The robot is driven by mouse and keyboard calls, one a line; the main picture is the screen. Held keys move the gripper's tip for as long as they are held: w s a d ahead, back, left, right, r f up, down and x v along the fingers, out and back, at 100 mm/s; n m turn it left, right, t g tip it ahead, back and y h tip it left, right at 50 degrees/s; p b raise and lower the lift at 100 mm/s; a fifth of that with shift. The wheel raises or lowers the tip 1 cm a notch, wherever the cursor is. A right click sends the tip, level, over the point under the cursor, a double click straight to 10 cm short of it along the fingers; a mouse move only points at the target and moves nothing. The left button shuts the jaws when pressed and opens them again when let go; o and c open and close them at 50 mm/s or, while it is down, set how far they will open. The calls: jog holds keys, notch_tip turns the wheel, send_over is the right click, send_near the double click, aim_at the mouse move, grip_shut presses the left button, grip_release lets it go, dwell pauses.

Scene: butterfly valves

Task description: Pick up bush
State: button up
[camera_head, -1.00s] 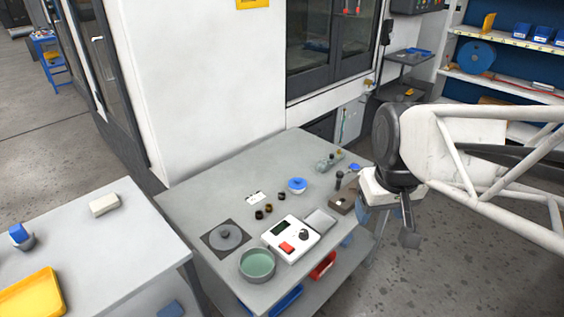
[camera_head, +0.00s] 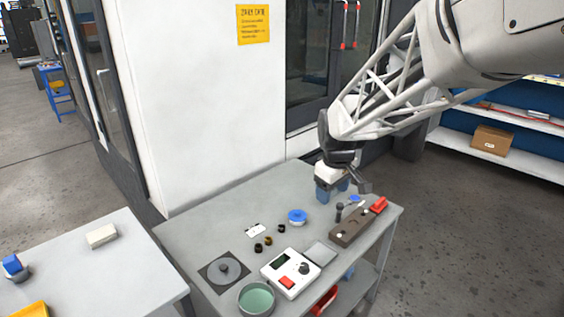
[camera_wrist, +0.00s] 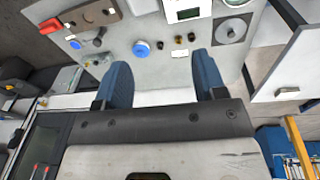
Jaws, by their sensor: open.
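Several small, dark, ring-like pieces that look like bushes stand in a loose row on the grey table: one bush (camera_head: 258,247) at the front, a brownish one (camera_head: 268,240) in the middle, and another (camera_head: 281,229) at the back. In the wrist view, dark bushes (camera_wrist: 192,36) and (camera_wrist: 178,39) show beyond the right finger. My gripper (camera_head: 332,191) is above the table's back right part, right of the bushes and apart from them. Its blue fingers (camera_wrist: 163,76) are spread with nothing between them.
A blue-topped round part (camera_head: 297,216) lies between the bushes and my gripper. A white card (camera_head: 255,230), a white meter box (camera_head: 290,271), a green-lined bowl (camera_head: 257,298) and a dark plate with a disc (camera_head: 223,270) are nearby. A brown block (camera_head: 349,230) stands at the right.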

jog(key=w+a+f+n, duration=0.3)
jog(key=w+f, duration=0.3)
jog(key=w, duration=0.2)
jog(key=w+a+f+n, duration=0.2)
jog(key=w+a+f, duration=0.1)
jog(key=w+f, duration=0.4)
jog(key=n+g, duration=0.1)
jog(key=n, duration=0.4)
send_near(282, 226)
jog(key=f, duration=0.1)
jog(key=shift+s+f, duration=0.1)
jog(key=shift+s, duration=0.35)
jog(key=shift+f, duration=1.3)
jog(key=shift+f, duration=2.6)
